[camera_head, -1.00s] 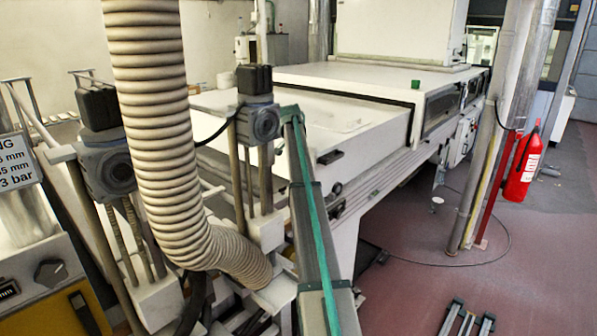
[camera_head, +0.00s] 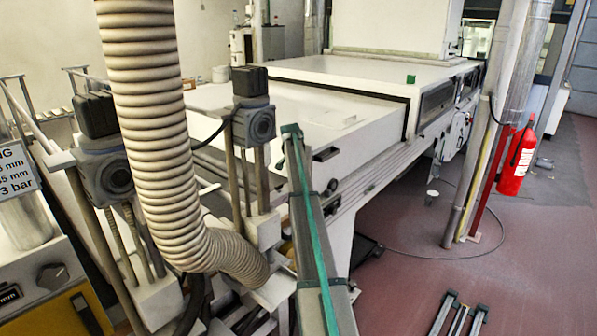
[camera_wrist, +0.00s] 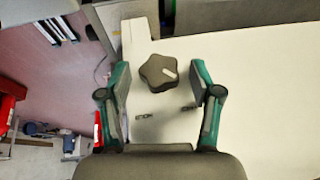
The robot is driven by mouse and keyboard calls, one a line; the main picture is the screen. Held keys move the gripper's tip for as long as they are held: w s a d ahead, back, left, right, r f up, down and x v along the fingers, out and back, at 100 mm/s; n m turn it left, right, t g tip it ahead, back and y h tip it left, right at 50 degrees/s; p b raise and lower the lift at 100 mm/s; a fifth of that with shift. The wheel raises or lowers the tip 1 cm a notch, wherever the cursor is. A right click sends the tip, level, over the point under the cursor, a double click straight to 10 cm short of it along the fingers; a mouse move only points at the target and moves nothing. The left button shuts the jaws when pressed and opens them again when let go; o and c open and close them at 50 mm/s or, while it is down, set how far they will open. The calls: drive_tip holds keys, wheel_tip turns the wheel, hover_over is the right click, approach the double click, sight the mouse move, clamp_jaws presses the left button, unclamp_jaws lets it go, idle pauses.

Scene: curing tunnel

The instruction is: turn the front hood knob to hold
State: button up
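A dark, lobed knob (camera_wrist: 158,72) with a short pale mark sits on a pale panel (camera_wrist: 250,85) in the wrist view. My gripper (camera_wrist: 160,80) is open, with one finger to the left of the knob and one to the right. A gap shows on both sides of the knob in the picture. I cannot tell how far the fingertips are from the panel. Two small dark markings (camera_wrist: 144,116) on the panel below the knob are too small to read. I cannot make out this knob or my gripper in the head view.
The long white machine (camera_head: 330,115) fills the middle of the head view. A ribbed hose (camera_head: 150,130) and a grey valve block (camera_head: 254,125) stand at its near left. A red extinguisher (camera_head: 517,162) is by the pipes at right. Red floor (camera_head: 400,275) is open.

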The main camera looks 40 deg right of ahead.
drive_tip(key=c, duration=1.1)
drive_tip(key=shift+f+b, duration=0.1)
drive_tip(key=shift+b, duration=0.2)
drive_tip(key=t+b, duration=0.2)
drive_tip(key=b, duration=0.1)
drive_tip(key=shift+s+f, duration=0.2)
drive_tip(key=shift+s, duration=0.1)
drive_tip(key=m+t+b, duration=0.1)
drive_tip(key=t+b, duration=0.1)
drive_tip(key=b, duration=0.1)
drive_tip(key=shift+y, duration=0.4)
drive_tip(key=shift+r+t+b, duration=0.1)
drive_tip(key=shift+t+b, duration=0.5)
drive_tip(key=shift+t, duration=0.1)
drive_tip(key=shift+r, duration=0.1)
